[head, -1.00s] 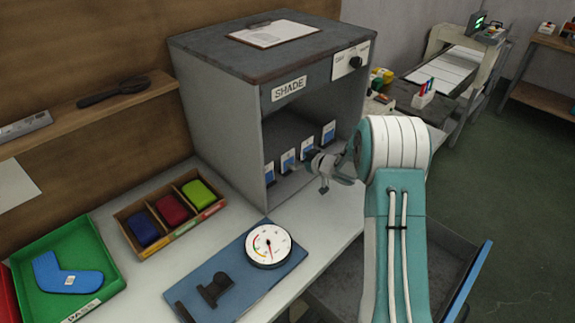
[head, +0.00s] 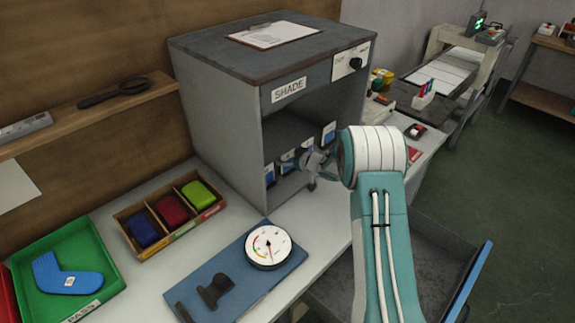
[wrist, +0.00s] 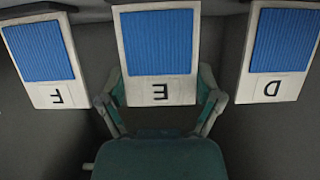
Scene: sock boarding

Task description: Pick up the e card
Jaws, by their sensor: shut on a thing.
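The e card (wrist: 158,45) is a pale card with a ribbed blue panel and a black E, upside down in the wrist view. My gripper (wrist: 160,84) is shut on it, with one finger at each side edge. In the head view my gripper (head: 316,163) is inside the SHADE cabinet at the row of cards, and it partly hides the card it holds. I cannot tell whether the card is lifted clear of its place.
The F card (wrist: 42,55) and D card (wrist: 283,50) stand close on either side of the e card. The grey cabinet (head: 222,130) encloses the row with walls and a top. A dial gauge (head: 268,246) and a green tray (head: 112,270) are on the bench.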

